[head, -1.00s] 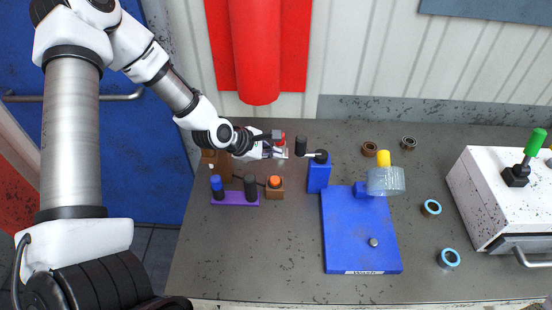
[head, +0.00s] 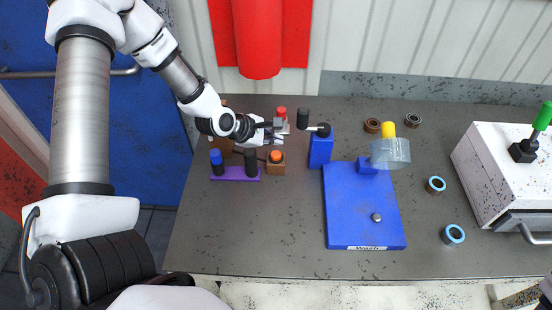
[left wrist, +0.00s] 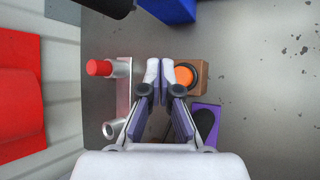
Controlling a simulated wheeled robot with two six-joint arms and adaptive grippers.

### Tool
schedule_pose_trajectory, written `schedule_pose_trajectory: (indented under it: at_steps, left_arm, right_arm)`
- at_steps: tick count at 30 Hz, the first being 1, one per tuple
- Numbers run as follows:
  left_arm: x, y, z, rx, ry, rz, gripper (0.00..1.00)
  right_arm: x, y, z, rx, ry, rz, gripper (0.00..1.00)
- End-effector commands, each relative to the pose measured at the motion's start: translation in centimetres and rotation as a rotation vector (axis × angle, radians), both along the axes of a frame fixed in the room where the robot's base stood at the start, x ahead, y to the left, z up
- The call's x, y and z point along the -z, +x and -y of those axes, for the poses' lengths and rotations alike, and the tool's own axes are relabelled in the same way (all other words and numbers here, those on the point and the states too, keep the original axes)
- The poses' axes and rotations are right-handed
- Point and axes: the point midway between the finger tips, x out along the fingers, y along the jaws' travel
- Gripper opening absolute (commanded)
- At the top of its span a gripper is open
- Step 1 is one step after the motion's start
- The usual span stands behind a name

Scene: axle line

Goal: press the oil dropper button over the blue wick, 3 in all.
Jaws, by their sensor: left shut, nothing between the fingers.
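My left gripper (head: 283,134) is shut and empty, above the back left of the table. In the left wrist view its fingertips (left wrist: 164,68) lie between a red-capped silver bracket (left wrist: 123,85) and a brown block (left wrist: 200,65) with an orange button (left wrist: 186,76). In the head view the orange button (head: 275,156) is in front of the gripper and the red cap (head: 281,112) just behind it. A purple base (head: 235,174) carries a blue-topped post (head: 216,157) and a black post (head: 251,162). I cannot tell which part is the dropper or the wick. My right gripper is not in view.
A blue stand with a black arm (head: 320,148) is right of the gripper. Beyond it are a blue board (head: 350,215), a clear cylinder (head: 391,153) and several rings (head: 436,185). A white box (head: 495,170) stands at the right. The front left table is clear.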

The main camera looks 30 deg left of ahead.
Motion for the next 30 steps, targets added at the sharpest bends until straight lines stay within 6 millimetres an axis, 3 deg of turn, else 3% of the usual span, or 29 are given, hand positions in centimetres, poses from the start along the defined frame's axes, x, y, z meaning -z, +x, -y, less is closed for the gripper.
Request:
schedule_pose_trajectory:
  at_steps: [1,6,30]
  left_arm:
    - [1.5,0.0,0.0,-0.001,0.000,0.001,0.00]
    - [2.8,0.0,0.0,0.000,0.000,0.000,0.00]
    - [2.7,0.0,0.0,0.000,0.000,0.000,0.00]
  right_arm:
    - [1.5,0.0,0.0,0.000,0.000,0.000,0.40]
    - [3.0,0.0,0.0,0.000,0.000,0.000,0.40]
    - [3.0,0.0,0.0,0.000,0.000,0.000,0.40]
